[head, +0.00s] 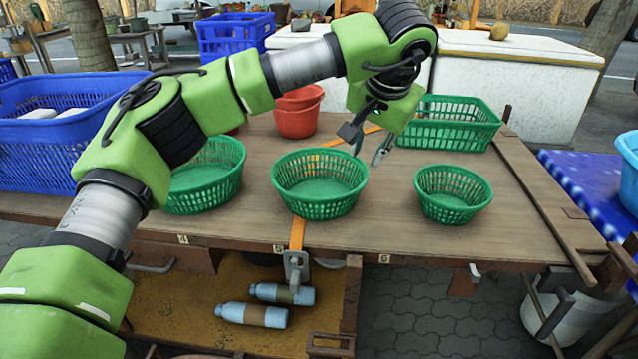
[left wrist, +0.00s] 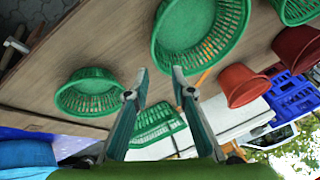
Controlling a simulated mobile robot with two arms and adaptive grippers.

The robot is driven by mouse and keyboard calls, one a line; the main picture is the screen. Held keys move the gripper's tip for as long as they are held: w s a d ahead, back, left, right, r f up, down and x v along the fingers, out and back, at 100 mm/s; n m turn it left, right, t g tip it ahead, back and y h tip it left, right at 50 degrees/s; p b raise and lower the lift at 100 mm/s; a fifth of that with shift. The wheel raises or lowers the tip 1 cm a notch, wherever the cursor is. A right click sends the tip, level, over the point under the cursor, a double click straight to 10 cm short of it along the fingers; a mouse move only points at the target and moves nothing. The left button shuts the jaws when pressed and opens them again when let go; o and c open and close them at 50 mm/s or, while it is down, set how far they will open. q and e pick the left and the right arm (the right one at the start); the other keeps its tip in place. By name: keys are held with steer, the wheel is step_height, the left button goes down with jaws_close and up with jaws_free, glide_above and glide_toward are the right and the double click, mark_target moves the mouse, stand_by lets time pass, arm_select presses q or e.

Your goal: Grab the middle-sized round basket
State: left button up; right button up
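Three green round baskets stand in a row on the wooden table. The middle-sized one appears to be the centre basket (head: 320,203), upright and empty; it also shows at the top of the left wrist view (left wrist: 235,28). The left basket (head: 206,199) looks largest and is partly hidden by my left arm. The right basket (head: 452,208) is smallest and shows at left in the left wrist view (left wrist: 90,103). My left gripper (head: 368,154) is open and empty above the table, by the centre basket's back right rim, apart from it. Its spread fingers show in the left wrist view (left wrist: 160,70).
A green rectangular basket (head: 450,140) stands at the back right and red buckets (head: 297,122) at the back. A blue crate (head: 40,165) is at left. A wooden strip (head: 540,200) lies along the right edge. Bare table (head: 390,200) separates the centre and right baskets.

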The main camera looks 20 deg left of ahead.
arm_select(q)
glide_above(361, 181)
steer(key=s, duration=0.3)
step_height(361, 181, down, 6)
steer(key=w+f, duration=0.1)
steer(key=w+f+b, duration=0.1)
steer(key=f, duration=0.2)
steer(key=shift+w+f+b, duration=0.15)
steer(key=shift+w+b, duration=0.2)
steer(key=shift+w, duration=0.05)
arm_select(e)
step_height(361, 181, up, 7)
steer(key=shift+s+d, duration=0.15)
steer(key=shift+s, duration=0.15)
arm_select(q)
jaws_close()
